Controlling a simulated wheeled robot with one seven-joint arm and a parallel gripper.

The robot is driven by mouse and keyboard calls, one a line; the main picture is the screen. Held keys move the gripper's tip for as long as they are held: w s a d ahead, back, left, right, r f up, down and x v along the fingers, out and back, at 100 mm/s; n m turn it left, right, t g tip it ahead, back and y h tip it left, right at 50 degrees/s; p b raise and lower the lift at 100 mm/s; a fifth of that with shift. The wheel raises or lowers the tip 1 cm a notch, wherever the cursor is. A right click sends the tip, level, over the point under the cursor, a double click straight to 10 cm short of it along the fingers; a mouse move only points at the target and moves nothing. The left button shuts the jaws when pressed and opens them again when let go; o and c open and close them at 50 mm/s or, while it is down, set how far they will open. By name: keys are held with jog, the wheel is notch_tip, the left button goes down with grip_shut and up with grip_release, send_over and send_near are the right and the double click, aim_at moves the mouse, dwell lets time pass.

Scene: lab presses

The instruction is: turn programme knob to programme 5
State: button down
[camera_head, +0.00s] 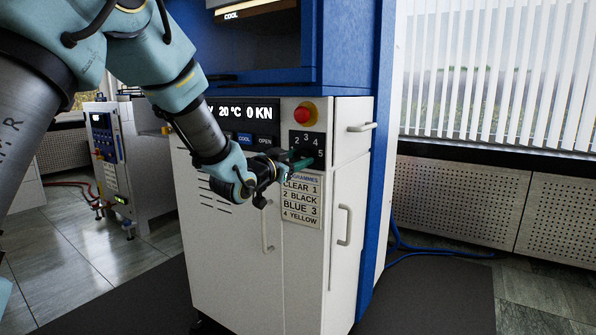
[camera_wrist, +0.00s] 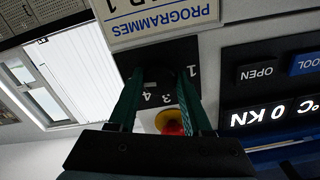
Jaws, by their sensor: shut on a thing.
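The programme dial (camera_head: 311,145) is a dark plate on the white front of the press; numerals 2, 3, 4 and 5 show on it in the head view. My gripper (camera_head: 298,160) is at the dial's lower part, its green fingers covering the knob there. In the wrist view, which is upside down, my gripper (camera_wrist: 163,80) has its two fingers closed on either side of the dark programme knob (camera_wrist: 160,76). Numerals 1, 3 and 4 show around it; the fingers hide others.
A red emergency button (camera_head: 305,112) on a yellow base sits just above the dial. A programme placard (camera_head: 301,203) is below it. The display (camera_head: 243,113) reads 20 °C and 0 KN, above COOL and OPEN buttons. Door handles (camera_head: 344,225) stick out lower down.

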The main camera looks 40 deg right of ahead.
jog(key=m+b, duration=0.2)
jog(key=b, duration=0.1)
jog(key=m+b, duration=0.5)
jog(key=b, duration=0.1)
jog(key=shift+f, duration=0.3)
jog(key=m+b, duration=0.4)
jog(key=shift+r+b, duration=0.15)
jog(key=shift+b, duration=0.2)
jog(key=shift+r+m+b, duration=0.15)
jog(key=shift+m+b, duration=0.55)
jog(key=shift+c, duration=1.7)
grip_release()
